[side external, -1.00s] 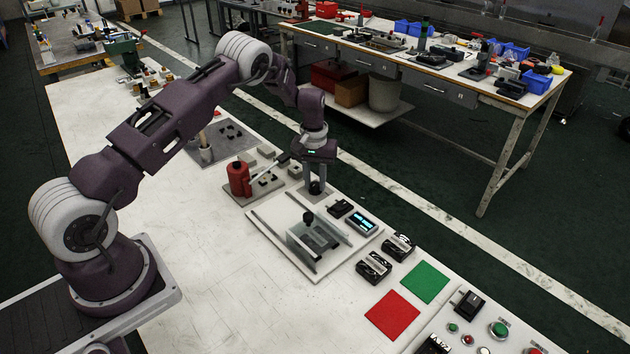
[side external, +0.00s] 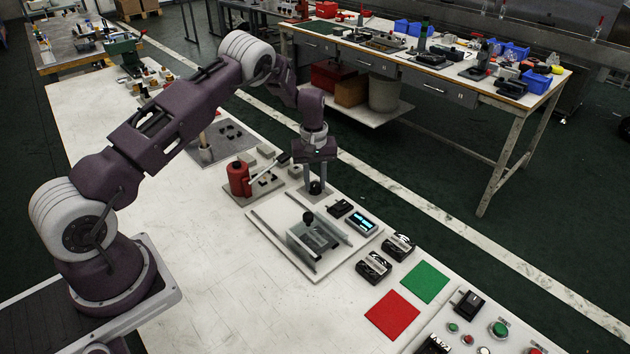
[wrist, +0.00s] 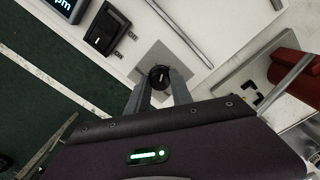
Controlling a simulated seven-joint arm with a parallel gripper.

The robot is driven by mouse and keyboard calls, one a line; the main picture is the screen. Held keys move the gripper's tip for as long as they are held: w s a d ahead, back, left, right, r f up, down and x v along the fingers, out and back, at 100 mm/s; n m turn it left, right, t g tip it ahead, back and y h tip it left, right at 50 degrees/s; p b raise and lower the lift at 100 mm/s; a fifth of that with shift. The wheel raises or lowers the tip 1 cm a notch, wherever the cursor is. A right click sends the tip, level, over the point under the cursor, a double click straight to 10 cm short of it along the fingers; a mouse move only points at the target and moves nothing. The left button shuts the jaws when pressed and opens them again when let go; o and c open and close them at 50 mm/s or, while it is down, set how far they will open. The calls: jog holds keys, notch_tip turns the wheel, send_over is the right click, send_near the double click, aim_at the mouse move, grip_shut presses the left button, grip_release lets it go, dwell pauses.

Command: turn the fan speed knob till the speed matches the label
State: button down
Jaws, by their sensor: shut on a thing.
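My gripper (side external: 316,180) points down at the far corner of the white dryer board (side external: 262,235). It is shut on the black fan speed knob (wrist: 159,77), which sits on a grey plate (wrist: 150,57). A light pointer mark shows on the knob in the wrist view; the knob also shows in the side view (side external: 316,188). The display (side external: 362,222) is lit blue, but its digits are too small to read. In the wrist view the display (wrist: 66,5) is cut off and shows only "pm". The label with the wanted speed cannot be made out.
A black rocker switch (side external: 340,208) sits between the knob and the display. A clear cover with a black knob (side external: 312,238) stands on the board. A red cylinder (side external: 239,179) with a lever stands at the left. Red (side external: 392,315) and green (side external: 425,282) mats lie nearer the camera.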

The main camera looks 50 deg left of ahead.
aim_at(315, 185)
jog(key=c, duration=1.1)
grip_release()
notch_tip(315, 185, up, 7)
jog(key=shift+r, duration=0.1)
jog(key=s+d+r+m+t, duration=0.15)
jog(key=s+d+r, duration=0.25)
jog(key=r, duration=0.4)
jog(key=s+d+r+m, duration=0.25)
jog(key=s+r, duration=0.25)
jog(key=r, duration=0.3)
jog(key=s+d+r+m+t, duration=0.1)
jog(key=s+d+r, duration=0.3)
jog(key=r, duration=0.4)
jog(key=s+d+m+t, duration=0.1)
jog(key=s+d+m, duration=0.1)
jog(key=s, duration=0.5)
jog(key=s+d+r+m+t, duration=0.1)
jog(key=s+m, duration=0.1)
jog(key=s, duration=0.6)
jog(key=s+d+m+t, duration=0.1)
jog(key=s+d+m, duration=0.1)
jog(key=s, duration=0.6)
jog(key=shift+d+r, duration=0.2)
jog(key=shift+d, duration=0.1)
